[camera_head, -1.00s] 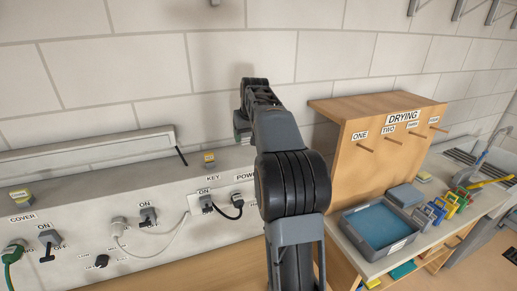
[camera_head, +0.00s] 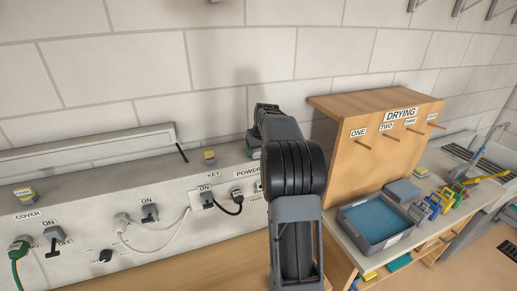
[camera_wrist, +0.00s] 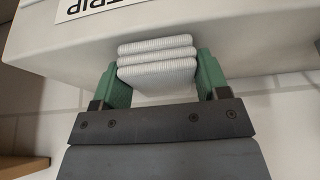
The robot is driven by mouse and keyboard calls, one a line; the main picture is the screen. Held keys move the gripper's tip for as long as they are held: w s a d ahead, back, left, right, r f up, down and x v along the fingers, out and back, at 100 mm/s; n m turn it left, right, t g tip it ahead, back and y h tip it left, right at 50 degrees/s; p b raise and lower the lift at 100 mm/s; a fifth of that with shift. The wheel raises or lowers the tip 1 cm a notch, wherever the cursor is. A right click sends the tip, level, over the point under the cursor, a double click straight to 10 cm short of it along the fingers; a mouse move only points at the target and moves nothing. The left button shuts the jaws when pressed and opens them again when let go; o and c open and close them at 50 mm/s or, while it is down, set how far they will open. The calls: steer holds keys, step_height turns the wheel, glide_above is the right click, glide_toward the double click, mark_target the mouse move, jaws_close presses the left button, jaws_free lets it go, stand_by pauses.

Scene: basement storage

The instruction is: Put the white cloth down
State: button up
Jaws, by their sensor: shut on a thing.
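The white cloth (camera_wrist: 157,62) is a folded, ribbed stack between the two green fingers of my gripper (camera_wrist: 156,78) in the wrist view. The fingers press on its left and right sides. The cloth is close to a pale surface with a label ending in "TRIP" (camera_wrist: 100,5); whether they touch I cannot tell. In the head view my gripper (camera_head: 254,143) is at the top of the grey panel (camera_head: 120,196), mostly hidden behind my arm. The cloth cannot be made out there.
The panel carries switches, plugs and cables, with a small yellow-topped block (camera_head: 209,156) on its ledge. To the right stand a wooden DRYING rack (camera_head: 345,110) with pegs, a grey tray (camera_head: 347,222) with a blue inside, and several coloured padlock-like items (camera_head: 433,203).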

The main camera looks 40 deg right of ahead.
steer(key=shift+f, duration=0.1)
steer(key=o, duration=0.9)
steer(key=b+v, duration=0.2)
steer(key=v, duration=1)
steer(key=s+a+f+n, duration=0.1)
steer(key=s+a, duration=0.3)
steer(key=a, duration=0.3)
steer(key=s+a, duration=0.3)
steer(key=a, duration=0.5)
steer(key=s+a+f+n+y, duration=0.1)
steer(key=s+a+f, duration=0.9)
steer(key=s, duration=0.4)
steer(key=shift+s+a+f+n+t, duration=0.15)
steer(key=shift+a+f+n+t, duration=0.15)
steer(key=shift+a+f, duration=0.15)
